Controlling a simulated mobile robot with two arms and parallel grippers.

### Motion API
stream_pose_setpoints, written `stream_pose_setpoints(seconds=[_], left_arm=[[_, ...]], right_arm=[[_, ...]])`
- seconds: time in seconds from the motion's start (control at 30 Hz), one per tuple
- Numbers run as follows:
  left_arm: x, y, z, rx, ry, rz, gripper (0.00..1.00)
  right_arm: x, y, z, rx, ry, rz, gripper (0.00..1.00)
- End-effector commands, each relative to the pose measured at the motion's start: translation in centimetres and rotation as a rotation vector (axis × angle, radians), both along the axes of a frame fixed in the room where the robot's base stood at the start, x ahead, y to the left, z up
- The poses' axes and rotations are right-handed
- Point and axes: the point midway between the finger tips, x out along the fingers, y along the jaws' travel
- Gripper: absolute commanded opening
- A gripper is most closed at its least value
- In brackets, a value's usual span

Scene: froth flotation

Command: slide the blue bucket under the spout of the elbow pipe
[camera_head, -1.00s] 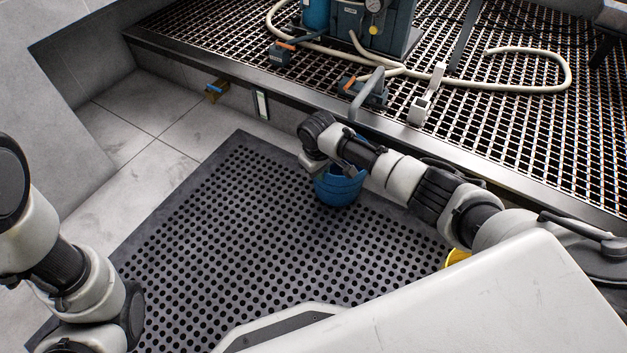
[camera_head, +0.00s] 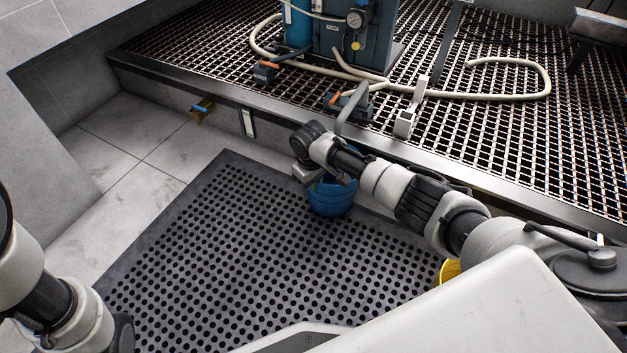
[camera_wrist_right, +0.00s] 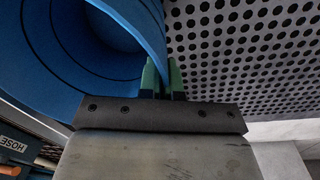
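The blue bucket (camera_head: 332,198) stands on the black perforated mat, close to the front of the raised grating. The grey elbow pipe (camera_head: 346,108) bends over the grating's edge above and just behind the bucket; my right arm hides where its spout ends relative to the bucket's mouth. My right gripper (camera_head: 314,184) is at the bucket's left side. In the right wrist view, its green fingertips (camera_wrist_right: 162,80) are close together on either side of the bucket's wall (camera_wrist_right: 120,50). My left arm enters at the lower left, with its gripper out of view.
The perforated mat (camera_head: 220,240) has free room left of and in front of the bucket. The grating's metal edge (camera_head: 180,83) borders the far side. A yellow object (camera_head: 449,270) is partly hidden behind my body. A pale hose (camera_head: 500,96) lies on the grating.

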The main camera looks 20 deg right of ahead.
Motion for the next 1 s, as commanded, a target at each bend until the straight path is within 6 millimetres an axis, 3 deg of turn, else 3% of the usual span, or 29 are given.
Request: stream_pose_setpoints(seconds=[0.63, 0.7, 0.83, 1.0], left_arm=[[0.0, 0.0, -0.8, 0.000, 0.001, 0.000, 0.00], [0.0, 0.0, -0.7, 0.000, 0.001, 0.000, 0.00], [0.0, 0.0, -0.7, 0.000, 0.001, 0.000, 0.00], [0.1, 0.0, -0.7, 0.000, 0.002, 0.000, 0.00]], right_arm=[[0.0, 0.0, -1.3, 0.001, -0.002, 0.000, 0.00], [0.1, 0.0, -1.2, 0.001, -0.002, 0.000, 0.14], [0.0, 0.0, -1.2, 0.000, -0.001, 0.000, 0.34], [0.0, 0.0, -1.3, 0.000, -0.001, 0.000, 0.34]])
